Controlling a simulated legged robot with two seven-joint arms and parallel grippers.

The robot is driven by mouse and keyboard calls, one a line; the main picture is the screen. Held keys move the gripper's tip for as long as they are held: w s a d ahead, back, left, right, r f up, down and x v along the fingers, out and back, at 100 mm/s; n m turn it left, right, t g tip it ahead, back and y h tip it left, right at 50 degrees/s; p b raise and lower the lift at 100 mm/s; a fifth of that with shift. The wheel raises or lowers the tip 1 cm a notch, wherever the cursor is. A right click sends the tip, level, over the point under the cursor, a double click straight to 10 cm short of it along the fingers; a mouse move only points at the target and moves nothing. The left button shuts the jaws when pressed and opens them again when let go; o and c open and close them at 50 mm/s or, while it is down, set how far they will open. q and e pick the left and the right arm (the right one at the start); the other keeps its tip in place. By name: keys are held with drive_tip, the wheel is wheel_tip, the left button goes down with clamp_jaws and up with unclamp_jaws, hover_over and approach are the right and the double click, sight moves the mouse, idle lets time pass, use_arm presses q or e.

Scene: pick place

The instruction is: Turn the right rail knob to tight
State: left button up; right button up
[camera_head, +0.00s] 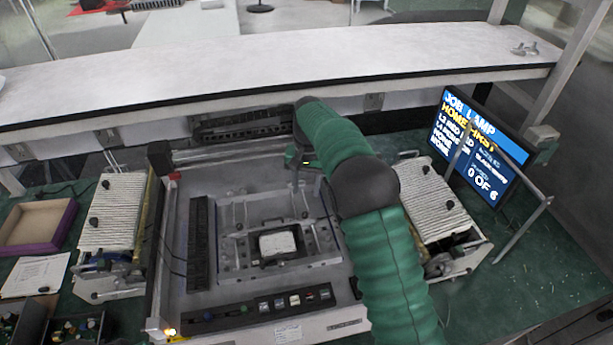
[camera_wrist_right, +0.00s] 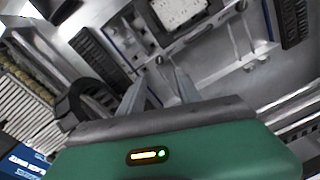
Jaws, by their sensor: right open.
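My right gripper (camera_head: 300,178) is over the back part of the metal fixture (camera_head: 222,256) in the head view, partly hidden by my green arm. In the right wrist view its two grey fingers (camera_wrist_right: 158,78) are apart with nothing held between them. A small dark round knob (camera_wrist_right: 160,60) on the fixture's frame shows just beyond the fingertips; I cannot tell whether they touch it. Another small dark knob (camera_head: 305,215) shows at the right of the fixture in the head view. A pale board (camera_head: 278,243) sits in the middle of the fixture. I cannot read any knob's setting.
Ribbed white racks stand left (camera_head: 110,210) and right (camera_head: 436,208) of the machine. A screen (camera_head: 478,145) reading "JOB LAMP" stands at the right. A white shelf (camera_head: 270,72) spans the back. A row of buttons (camera_head: 294,300) lines the front panel.

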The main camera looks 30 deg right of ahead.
wheel_tip(320, 180, up, 6)
drive_tip(key=shift+s, duration=0.1)
idle(0.4)
drive_tip(key=s+a+f+n, duration=0.2)
drive_tip(key=s+a+f, duration=0.1)
drive_tip(key=s, duration=0.5)
drive_tip(key=s+a+f+n+t, duration=0.1)
drive_tip(key=s+a+f+n, duration=0.1)
drive_tip(key=s, duration=0.7)
drive_tip(key=s+a+f+n+t+b, duration=0.1)
drive_tip(key=s+a+f+n, duration=0.2)
drive_tip(key=s+a+f, duration=0.2)
drive_tip(key=shift+s+f, duration=0.2)
drive_tip(key=shift+s, duration=0.7)
drive_tip(key=shift+s+f, duration=0.2)
drive_tip(key=shift+s, duration=0.65)
drive_tip(key=shift+d+f, duration=0.1)
drive_tip(key=shift+w, duration=0.1)
